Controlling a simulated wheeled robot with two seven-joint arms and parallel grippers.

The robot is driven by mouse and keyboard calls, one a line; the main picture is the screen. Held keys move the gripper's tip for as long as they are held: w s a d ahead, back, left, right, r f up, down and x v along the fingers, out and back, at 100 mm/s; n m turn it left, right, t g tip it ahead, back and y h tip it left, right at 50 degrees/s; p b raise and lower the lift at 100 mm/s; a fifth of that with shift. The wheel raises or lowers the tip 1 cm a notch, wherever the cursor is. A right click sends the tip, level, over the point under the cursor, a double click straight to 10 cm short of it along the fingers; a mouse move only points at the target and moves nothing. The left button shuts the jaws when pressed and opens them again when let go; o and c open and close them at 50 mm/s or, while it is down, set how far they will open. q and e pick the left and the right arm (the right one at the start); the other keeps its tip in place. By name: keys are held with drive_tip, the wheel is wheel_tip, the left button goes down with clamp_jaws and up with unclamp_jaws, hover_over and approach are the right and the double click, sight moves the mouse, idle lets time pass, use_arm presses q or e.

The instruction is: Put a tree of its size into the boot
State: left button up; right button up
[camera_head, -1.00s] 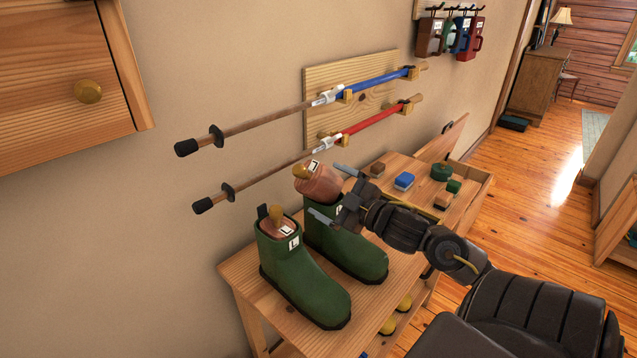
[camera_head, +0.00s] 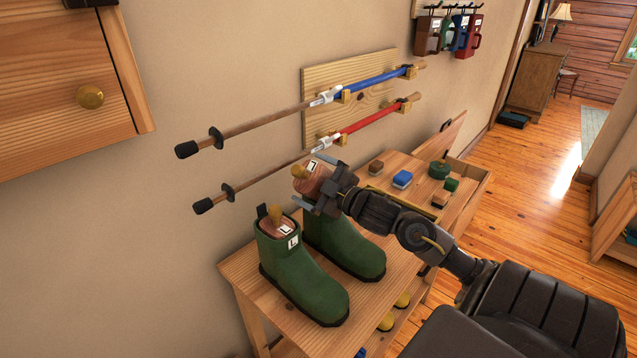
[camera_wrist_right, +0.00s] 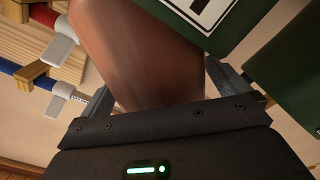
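Two green boots stand side by side on a wooden bench. The near boot (camera_head: 300,278) has a white L label, and a brown wooden tree (camera_head: 275,219) with a knob sits low in it. In the far boot (camera_head: 350,250) a larger brown tree (camera_head: 308,174) with a white label sticks up well above the collar. My right gripper (camera_head: 312,182) is at this tree with its fingers spread on either side. In the right wrist view the tree (camera_wrist_right: 140,50) lies between the fingers, with little gap. How deep it sits is hidden. My left gripper is not in view.
Behind the boots, two poles with blue (camera_head: 380,82) and red (camera_head: 370,122) sections hang on a wall board. A cabinet (camera_head: 60,70) is at upper left.

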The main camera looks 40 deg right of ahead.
sight(322, 172)
drive_tip(key=c, duration=1.2)
drive_tip(key=shift+c, duration=0.2)
drive_tip(key=shift+r, duration=0.1)
drive_tip(key=shift+r, duration=0.5)
wheel_tip(322, 172, up, 3)
drive_tip(key=shift+s+a+f, duration=0.1)
drive_tip(key=shift+s+f, duration=0.05)
drive_tip(key=shift+f, duration=0.05)
drive_tip(key=s+a+r+p, duration=0.5)
drive_tip(key=s+r+p, duration=0.4)
drive_tip(key=s+p, duration=0.3)
drive_tip(key=shift+s+a+r+p, duration=0.2)
drive_tip(key=shift+a+p, duration=0.15)
drive_tip(key=shift+p, duration=1.5)
